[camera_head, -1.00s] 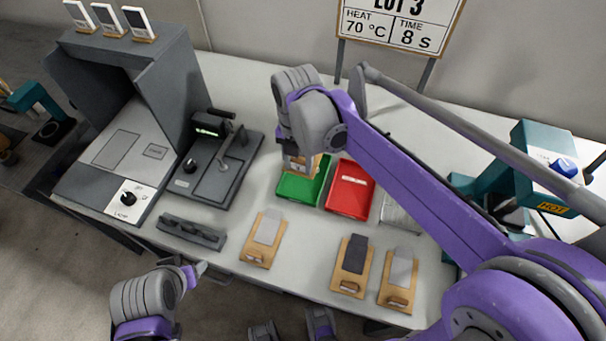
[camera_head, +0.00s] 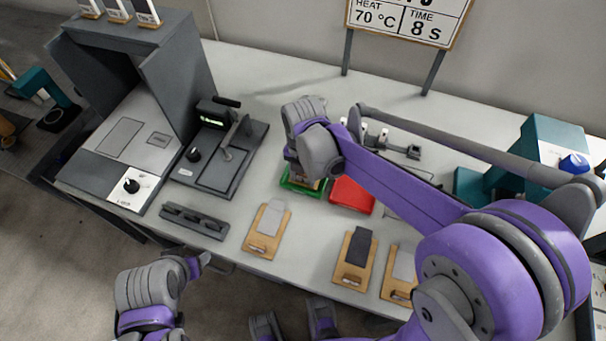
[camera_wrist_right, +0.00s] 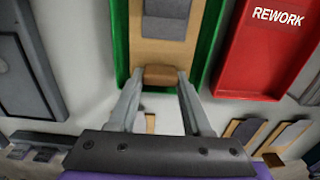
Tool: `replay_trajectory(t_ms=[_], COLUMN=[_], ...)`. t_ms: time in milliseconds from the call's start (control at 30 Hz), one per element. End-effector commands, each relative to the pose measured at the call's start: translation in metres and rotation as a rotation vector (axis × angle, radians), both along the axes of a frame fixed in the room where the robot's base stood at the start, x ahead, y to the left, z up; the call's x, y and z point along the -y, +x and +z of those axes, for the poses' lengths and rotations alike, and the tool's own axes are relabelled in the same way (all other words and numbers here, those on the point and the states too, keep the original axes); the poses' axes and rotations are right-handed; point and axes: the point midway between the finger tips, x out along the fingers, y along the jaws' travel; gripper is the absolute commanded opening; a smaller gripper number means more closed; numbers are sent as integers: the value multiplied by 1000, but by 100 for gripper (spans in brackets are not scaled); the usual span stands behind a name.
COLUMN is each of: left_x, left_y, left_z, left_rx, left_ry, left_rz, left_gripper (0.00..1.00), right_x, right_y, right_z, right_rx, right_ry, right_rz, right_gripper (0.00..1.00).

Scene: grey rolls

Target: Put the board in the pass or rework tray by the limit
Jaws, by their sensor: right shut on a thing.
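The board (camera_wrist_right: 165,50), a wooden plate with a grey patch, shows in the right wrist view within the outline of the green tray (camera_wrist_right: 121,45). My right gripper (camera_wrist_right: 161,76) is shut on the brown block at the board's near end. Whether the board touches the tray floor I cannot tell. In the head view the green tray (camera_head: 288,184) is mostly hidden under my right wrist. The red tray (camera_head: 352,195) beside it reads REWORK in the right wrist view (camera_wrist_right: 270,50). My left gripper (camera_head: 205,260) is low at the left, apart from the table things; its jaws are unclear.
Several similar boards, such as one with a dark patch (camera_head: 356,260), lie along the front of the table. A grey fixture with a lever (camera_head: 220,155) and a hooded station (camera_head: 130,150) stand left. A sign (camera_head: 408,18) reads 70 °C, 8 s. A teal machine (camera_head: 545,150) stands right.

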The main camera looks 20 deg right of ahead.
Motion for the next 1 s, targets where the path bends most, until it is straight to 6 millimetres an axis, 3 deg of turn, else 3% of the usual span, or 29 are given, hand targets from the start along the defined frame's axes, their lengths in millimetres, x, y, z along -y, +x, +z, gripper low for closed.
replay_trajectory(t_ms=[133, 167, 300, 667, 767, 1000], left_x=[0, 0, 0, 0, 0, 0], left_y=[-1, 0, 0, 0, 0, 2], left_z=[-4, -3, -2, 2, 2, 9], left_rx=[-1, -1, -1, 1, 1, 3], left_ry=[0, 0, 0, 0, 0, 0], left_rz=[0, 0, 0, 0, 0, 0], left_gripper=[62, 62, 62, 62, 62, 62], right_x=[0, 0, 0, 0, 0, 0], right_y=[0, 0, 0, 0, 0, 0], right_z=[-4, -4, -3, 2, 13, 65], right_rx=[0, 0, 0, 0, 0, 0], right_ry=[0, 0, 0, 0, 0, 0], right_rz=[0, 0, 0, 0, 0, 0], right_gripper=[0, 54, 79, 79, 79, 79])
